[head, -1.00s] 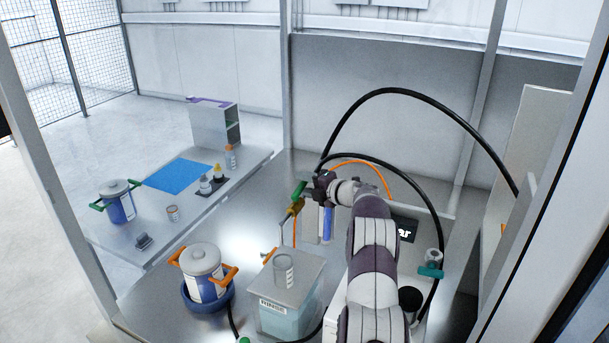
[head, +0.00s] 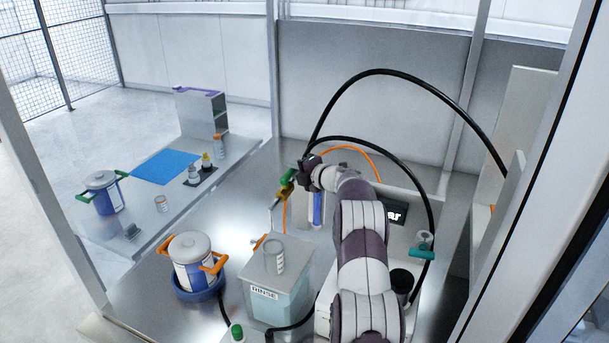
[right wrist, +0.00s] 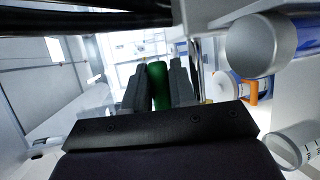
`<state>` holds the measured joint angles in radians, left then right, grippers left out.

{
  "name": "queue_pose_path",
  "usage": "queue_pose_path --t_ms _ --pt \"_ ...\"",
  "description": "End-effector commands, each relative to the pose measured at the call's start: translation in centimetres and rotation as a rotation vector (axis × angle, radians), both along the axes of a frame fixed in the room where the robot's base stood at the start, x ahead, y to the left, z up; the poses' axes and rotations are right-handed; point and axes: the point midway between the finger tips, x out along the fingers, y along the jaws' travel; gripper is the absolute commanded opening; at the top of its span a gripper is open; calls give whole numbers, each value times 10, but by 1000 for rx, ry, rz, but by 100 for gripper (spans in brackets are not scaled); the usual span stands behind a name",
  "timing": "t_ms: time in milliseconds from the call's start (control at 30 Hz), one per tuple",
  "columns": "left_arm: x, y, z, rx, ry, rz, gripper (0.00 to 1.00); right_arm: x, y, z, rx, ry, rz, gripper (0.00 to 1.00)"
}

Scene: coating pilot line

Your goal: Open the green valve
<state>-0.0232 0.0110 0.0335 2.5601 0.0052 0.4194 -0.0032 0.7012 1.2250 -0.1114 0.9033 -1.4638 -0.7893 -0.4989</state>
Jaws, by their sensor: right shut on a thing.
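The green valve handle (head: 288,176) sits at the top of a brass valve body (head: 282,192) on a thin pipe above the rinse tank. My right gripper (head: 301,172) is at the handle. In the right wrist view the green handle (right wrist: 159,84) stands between the two dark fingers of my right gripper (right wrist: 158,88), which are shut on it. The fingers hide part of the handle. My left gripper is not in view.
The rinse tank (head: 285,300) stands below, with a clear cup (head: 274,256) on its lid. A pot with orange handles (head: 192,255) sits in a blue ring to its left. Black hoses (head: 440,95) arch behind my arm. A blue mat (head: 166,166) lies on the left bench.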

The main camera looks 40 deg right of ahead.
Motion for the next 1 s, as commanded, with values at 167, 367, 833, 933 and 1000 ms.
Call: queue_pose_path --t_ms 167,367,833,933,1000 --pt "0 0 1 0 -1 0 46 -1 -1 -3 3 7 -7 0" --pt "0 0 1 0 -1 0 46 -1 -1 -2 3 6 -6 46" --pt "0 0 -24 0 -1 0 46 -27 -5 -1 1 4 -8 46" --pt "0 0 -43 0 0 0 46 -50 -8 3 0 3 -9 46" --pt "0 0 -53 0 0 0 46 -68 -10 7 -1 3 -10 46"
